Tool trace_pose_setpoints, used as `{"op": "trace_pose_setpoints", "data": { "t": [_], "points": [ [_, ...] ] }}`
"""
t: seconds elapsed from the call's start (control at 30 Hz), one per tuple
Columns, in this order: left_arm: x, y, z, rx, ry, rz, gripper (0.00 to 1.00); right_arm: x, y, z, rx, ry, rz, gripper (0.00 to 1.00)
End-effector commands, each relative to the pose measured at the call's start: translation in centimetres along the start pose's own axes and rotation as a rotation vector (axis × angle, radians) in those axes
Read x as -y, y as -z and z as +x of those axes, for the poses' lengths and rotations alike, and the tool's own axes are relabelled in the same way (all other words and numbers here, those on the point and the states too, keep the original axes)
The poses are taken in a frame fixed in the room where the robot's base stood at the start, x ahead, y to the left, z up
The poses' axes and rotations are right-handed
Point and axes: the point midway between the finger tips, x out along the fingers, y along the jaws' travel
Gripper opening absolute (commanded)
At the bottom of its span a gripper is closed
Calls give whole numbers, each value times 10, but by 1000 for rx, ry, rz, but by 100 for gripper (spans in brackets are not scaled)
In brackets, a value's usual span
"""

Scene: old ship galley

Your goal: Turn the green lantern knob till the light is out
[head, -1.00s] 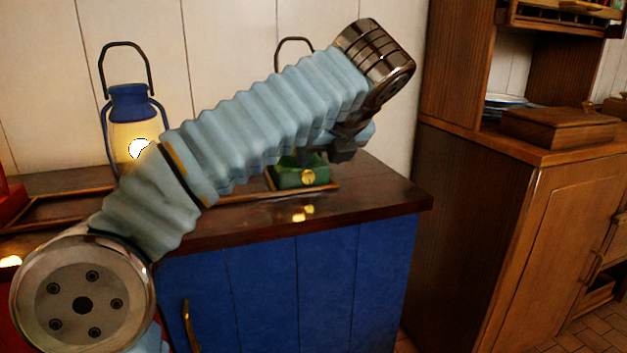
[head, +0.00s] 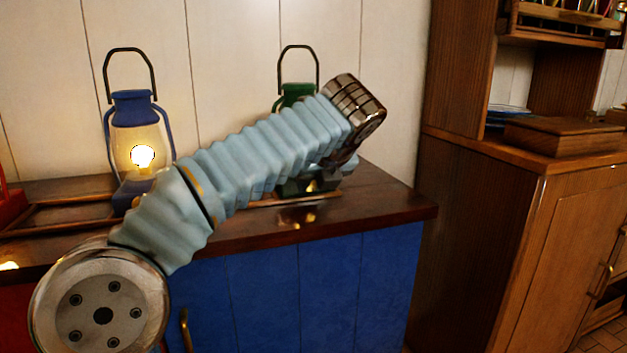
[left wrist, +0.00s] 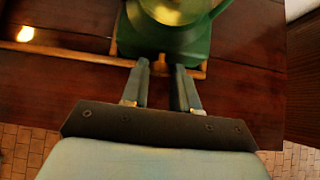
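The green lantern (head: 298,92) stands on the dark wooden counter; in the head view my left arm hides most of it. In the left wrist view its green base (left wrist: 165,42) shows at the top, with a yellow glow above it. Its small brass knob (left wrist: 161,62) sticks out toward my left gripper (left wrist: 161,72). The gripper is open, one finger on each side of the knob, with gaps visible. In the head view the left gripper (head: 308,186) is low in front of the lantern, partly hidden by my arm. My right gripper is not in view.
A lit blue lantern (head: 131,108) stands to the left on the same counter (head: 385,200), near my forearm. A wooden tray edge (left wrist: 60,50) runs by the green lantern. A wooden cabinet (head: 480,220) stands to the right. The counter's right end is clear.

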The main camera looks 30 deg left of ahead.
Motion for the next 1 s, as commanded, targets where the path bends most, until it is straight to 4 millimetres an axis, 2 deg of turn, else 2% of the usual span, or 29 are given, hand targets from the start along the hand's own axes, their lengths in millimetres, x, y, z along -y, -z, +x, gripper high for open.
{"op": "trace_pose_setpoints", "data": {
  "t": [0.03, 0.13, 0.47, 1.0],
  "points": [
    [0, 0, 0, 0, 0, 0, 15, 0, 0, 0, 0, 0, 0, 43],
    [0, 0, 0, 0, 0, 0, 0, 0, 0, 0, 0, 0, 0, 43],
    [-2, 0, 0, -1, 38, -38, 0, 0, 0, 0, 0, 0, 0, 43],
    [-8, 3, 3, 2, 303, -302, 0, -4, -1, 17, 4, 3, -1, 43]
  ]
}}
